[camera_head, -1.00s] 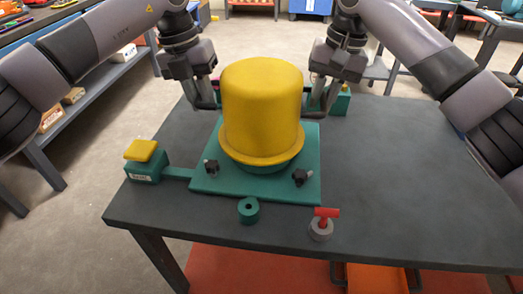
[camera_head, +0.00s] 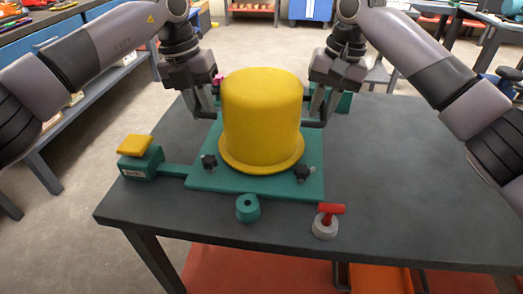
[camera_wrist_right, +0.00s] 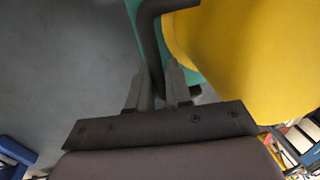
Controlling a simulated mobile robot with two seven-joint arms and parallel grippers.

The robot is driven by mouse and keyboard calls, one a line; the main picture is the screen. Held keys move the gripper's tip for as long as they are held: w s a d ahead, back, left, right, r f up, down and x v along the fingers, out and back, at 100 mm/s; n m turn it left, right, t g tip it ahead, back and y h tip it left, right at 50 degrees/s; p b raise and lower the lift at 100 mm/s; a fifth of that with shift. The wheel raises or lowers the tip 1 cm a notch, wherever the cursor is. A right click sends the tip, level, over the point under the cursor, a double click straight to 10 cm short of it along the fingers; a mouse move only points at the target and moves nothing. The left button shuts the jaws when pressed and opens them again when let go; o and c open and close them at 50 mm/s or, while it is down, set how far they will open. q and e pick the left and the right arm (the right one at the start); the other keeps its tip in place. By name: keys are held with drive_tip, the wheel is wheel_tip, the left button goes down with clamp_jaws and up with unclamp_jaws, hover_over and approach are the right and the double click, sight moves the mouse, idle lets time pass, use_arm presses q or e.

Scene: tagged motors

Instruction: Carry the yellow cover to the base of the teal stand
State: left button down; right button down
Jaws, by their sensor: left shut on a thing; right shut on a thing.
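The yellow cover (camera_head: 260,120), a tall upright dome with a flared rim, stands over the base plate of the teal stand (camera_head: 275,187). Its rim appears down at the plate, hiding whatever is underneath; I cannot tell if it is fully seated. My left gripper (camera_head: 208,112) is shut on the dark handle on the cover's left side. My right gripper (camera_head: 318,117) is shut on the dark handle on its right side. The right wrist view shows my right fingers (camera_wrist_right: 160,90) around that bent dark handle (camera_wrist_right: 150,40), beside the cover (camera_wrist_right: 245,60).
Black knobs (camera_head: 209,161) (camera_head: 302,173) stand on the plate before the rim. A teal box (camera_head: 140,166) with a yellow pad (camera_head: 135,145) is at left. A teal ring (camera_head: 248,209) and a red T-handle in a grey collar (camera_head: 326,218) are in front. The table's right side is clear.

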use_arm(q)
drive_tip(key=shift+a+f+b, duration=0.15)
drive_tip(key=shift+f+b, duration=0.2)
drive_tip(key=shift+f, duration=0.15)
use_arm(e)
drive_tip(key=shift+d+f, duration=0.15)
drive_tip(key=shift+f, duration=0.35)
use_arm(q)
drive_tip(key=c, duration=1)
unclamp_jaws()
drive_tip(key=shift+c, duration=0.2)
use_arm(e)
drive_tip(key=c, duration=1)
unclamp_jaws()
drive_tip(key=shift+c, duration=0.2)
use_arm(q)
drive_tip(key=shift+r, duration=0.25)
use_arm(e)
drive_tip(key=shift+r, duration=0.6)
use_arm(q)
wheel_tip(320, 180, up, 11)
drive_tip(key=a, duration=0.2)
drive_tip(key=shift+r, duration=0.15)
use_arm(e)
wheel_tip(320, 180, up, 11)
drive_tip(key=d, duration=0.2)
drive_tip(key=shift+s+f, duration=0.15)
drive_tip(key=shift+s, duration=0.05)
